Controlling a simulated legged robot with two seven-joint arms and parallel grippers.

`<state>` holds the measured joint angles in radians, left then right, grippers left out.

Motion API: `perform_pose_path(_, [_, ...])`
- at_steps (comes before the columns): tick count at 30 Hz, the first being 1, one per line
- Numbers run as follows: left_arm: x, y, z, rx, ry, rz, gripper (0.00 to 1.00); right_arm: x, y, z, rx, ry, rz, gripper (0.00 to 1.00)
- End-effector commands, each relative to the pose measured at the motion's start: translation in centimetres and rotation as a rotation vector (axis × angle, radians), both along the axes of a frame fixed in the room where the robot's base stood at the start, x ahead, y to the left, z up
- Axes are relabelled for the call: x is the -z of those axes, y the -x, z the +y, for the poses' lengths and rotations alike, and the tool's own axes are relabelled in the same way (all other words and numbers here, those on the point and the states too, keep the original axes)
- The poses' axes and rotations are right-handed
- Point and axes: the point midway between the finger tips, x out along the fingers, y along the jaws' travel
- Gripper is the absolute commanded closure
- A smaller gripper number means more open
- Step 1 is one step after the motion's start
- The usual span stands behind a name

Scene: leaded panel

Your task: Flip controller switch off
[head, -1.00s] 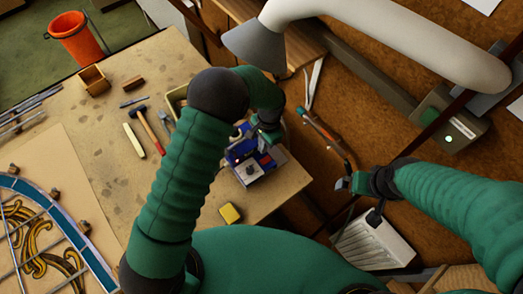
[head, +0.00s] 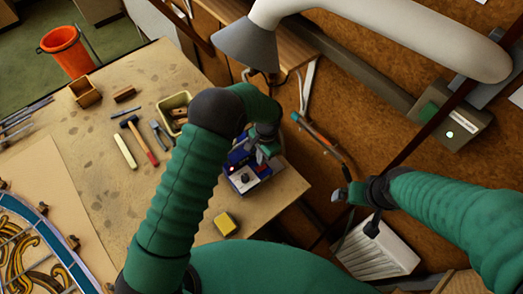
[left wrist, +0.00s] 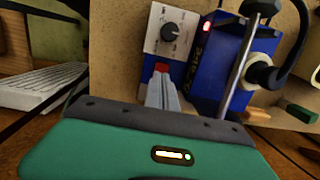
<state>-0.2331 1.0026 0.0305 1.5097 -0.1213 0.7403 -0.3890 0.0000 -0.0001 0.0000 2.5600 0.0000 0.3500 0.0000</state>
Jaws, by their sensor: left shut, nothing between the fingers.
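The controller (head: 246,182) is a blue box with a pale front panel, near the table's right corner. The left wrist view shows its panel (left wrist: 170,32) with a black dial (left wrist: 169,29), a lit red lamp (left wrist: 207,26) and a red switch (left wrist: 162,67) below the dial. My left gripper (head: 266,152) is over the controller; its shut, empty fingers (left wrist: 162,82) reach up to the switch and cover its lower part. Whether they touch it, and the switch's position, I cannot tell. My right gripper (head: 340,194) is away from the table, at the right; its jaw state is unclear.
A metal post (left wrist: 238,75) and a cream ring with black cable stand beside the controller. A yellow block (head: 226,223), hammer (head: 141,142) and bin (head: 176,104) lie on the table (head: 85,150). A grey hood (head: 246,45) hangs above. A wall box (head: 450,122) has a green light.

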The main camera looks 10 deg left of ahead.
Motion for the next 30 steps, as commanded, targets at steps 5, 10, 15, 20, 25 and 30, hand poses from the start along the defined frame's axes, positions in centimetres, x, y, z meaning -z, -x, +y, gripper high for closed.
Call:
perform_pose_path(5, [2.8,0.3,0.3,-0.001,-0.001,0.003,1.0,-1.5,0.0,0.0,0.0,0.0,0.0,0.0])
perform_pose_path(10, [4.1,0.4,0.4,-0.001,-0.001,-0.001,1.0,-1.7,0.0,0.0,0.0,0.0,0.0,0.0])
perform_pose_path(15, [4.3,0.4,0.4,-0.001,0.0,-0.001,1.0,-1.6,0.0,0.0,0.0,0.0,0.0,0.0])
perform_pose_path(20, [4.4,0.4,0.4,-0.001,0.0,-0.001,1.0,-1.4,0.0,0.0,0.0,0.0,0.0,0.0])
perform_pose_path(25, [6.0,0.6,0.5,-0.001,0.001,-0.001,1.0,0.9,0.0,0.0,0.0,0.0,0.0,0.0])
perform_pose_path(30, [5.7,1.1,0.7,-0.002,0.0,0.009,1.0,1.2,0.0,0.0,0.0,0.0,0.001,0.0])
